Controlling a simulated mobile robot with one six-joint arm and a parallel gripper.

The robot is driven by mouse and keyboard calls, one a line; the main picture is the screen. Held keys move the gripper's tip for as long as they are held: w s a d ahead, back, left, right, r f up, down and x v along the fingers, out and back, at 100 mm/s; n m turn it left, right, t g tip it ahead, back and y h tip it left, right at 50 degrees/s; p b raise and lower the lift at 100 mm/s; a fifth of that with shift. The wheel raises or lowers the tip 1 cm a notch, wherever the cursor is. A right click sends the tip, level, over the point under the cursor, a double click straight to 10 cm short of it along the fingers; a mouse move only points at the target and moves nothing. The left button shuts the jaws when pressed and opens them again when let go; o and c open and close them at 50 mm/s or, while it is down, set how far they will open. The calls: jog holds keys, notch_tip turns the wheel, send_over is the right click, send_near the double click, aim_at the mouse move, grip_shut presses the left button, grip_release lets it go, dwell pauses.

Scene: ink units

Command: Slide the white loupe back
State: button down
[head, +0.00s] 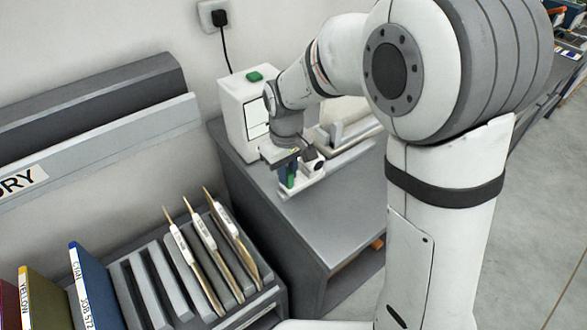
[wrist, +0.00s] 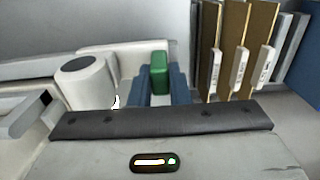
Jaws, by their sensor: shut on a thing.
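A green grip tab (wrist: 160,72) stands beside the eyepiece. My gripper (wrist: 159,84) has its blue fingers on both sides of the green tab and is shut on it. In the head view my gripper (head: 290,178) reaches down at the loupe; the fingertips are partly hidden.
A white box (head: 238,116) with a green button and a screen stands behind my wrist. A pale railed unit (head: 345,132) lies right of it. The grey cabinet top (head: 345,190) is clear in front. A slotted rack (head: 150,285) holds several upright boards at the lower left.

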jog(key=shift+s+a, duration=0.1)
jog(key=c, duration=1.5)
grip_release()
jog(key=shift+s+a, duration=0.1)
jog(key=shift+o, duration=0.7)
jog(key=shift+r, duration=0.1)
notch_tip(320, 180, up, 8)
jog(key=shift+f, duration=0.2)
jog(key=s+d+r+m+t, duration=0.1)
jog(key=s+d+m, duration=0.6)
jog(key=s+d, duration=0.9)
jog(key=d+t, duration=0.1)
jog(key=d, duration=0.2)
jog(key=shift+m+t, duration=0.4)
